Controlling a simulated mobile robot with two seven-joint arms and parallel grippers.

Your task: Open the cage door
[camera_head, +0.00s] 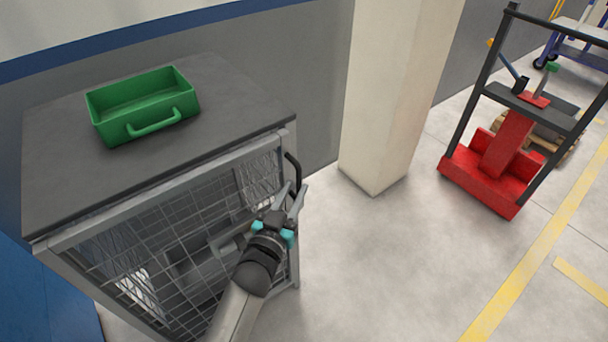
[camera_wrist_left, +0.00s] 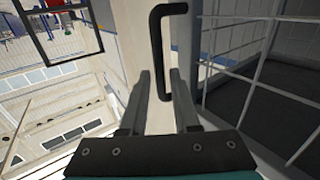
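The cage (camera_head: 165,240) is a grey metal frame with wire mesh and a dark flat top. Its mesh door faces me and looks shut. A black bar handle (camera_head: 292,164) is on the door's right edge, near the top. My left gripper (camera_head: 291,194) is at the handle's lower end. In the left wrist view, its two fingers are apart, and the lower part of the handle (camera_wrist_left: 156,45) shows between the fingertips. I cannot tell whether they touch it. My right gripper is not in view.
A green open box (camera_head: 145,105) sits on the cage top. A pale pillar (camera_head: 390,100) stands behind and right of the cage. A red and black cart (camera_head: 505,150) is farther right. The floor between cage and cart is clear. A blue surface is at lower left.

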